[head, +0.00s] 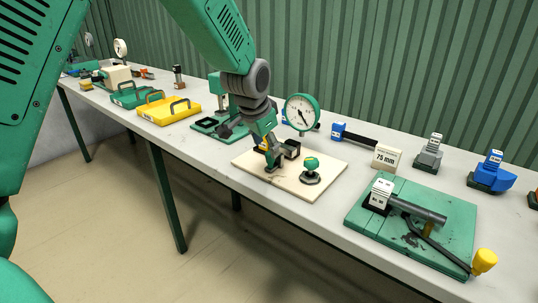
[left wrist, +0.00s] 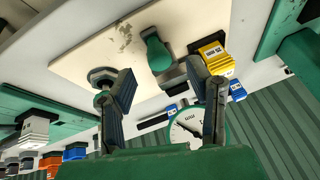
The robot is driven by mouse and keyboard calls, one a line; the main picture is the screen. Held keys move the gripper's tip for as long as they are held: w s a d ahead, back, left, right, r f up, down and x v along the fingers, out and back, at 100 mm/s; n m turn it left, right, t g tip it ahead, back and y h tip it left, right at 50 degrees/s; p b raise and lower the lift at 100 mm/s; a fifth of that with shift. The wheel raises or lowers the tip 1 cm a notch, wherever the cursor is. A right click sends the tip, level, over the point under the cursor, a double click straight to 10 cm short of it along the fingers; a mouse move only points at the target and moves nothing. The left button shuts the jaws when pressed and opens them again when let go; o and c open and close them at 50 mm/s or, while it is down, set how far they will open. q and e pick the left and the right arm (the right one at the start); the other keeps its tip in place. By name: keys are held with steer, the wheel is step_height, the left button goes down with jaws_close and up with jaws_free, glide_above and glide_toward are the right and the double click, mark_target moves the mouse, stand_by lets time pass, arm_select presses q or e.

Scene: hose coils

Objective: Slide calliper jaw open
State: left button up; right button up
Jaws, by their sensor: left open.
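My left gripper (head: 272,166) is low over a cream board (head: 322,186), fingers open and pointing down. In the left wrist view its two fingers (left wrist: 158,78) are spread apart, with no object clearly held. A dark block (head: 291,149) sits just behind the gripper. In the left wrist view a green rounded piece (left wrist: 157,52) shows beyond the fingertips, and a yellow block marked 25 mm (left wrist: 212,57) lies beside the right finger. I cannot tell which part is the calliper jaw. My right gripper is not in view.
A round dial gauge (head: 301,111) stands behind the board. A dark bar with a blue end (head: 338,131) and a 75 mm block (head: 386,157) are to its right. A green board (head: 459,211) carries a pipe and lever. Yellow (head: 169,110) and green cases stand left.

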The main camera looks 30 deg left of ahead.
arm_select(q)
steer(key=v, duration=0.6)
steer(key=shift+s+r, duration=0.2)
steer(key=shift+r, duration=0.2)
steer(key=shift+d+f, duration=0.1)
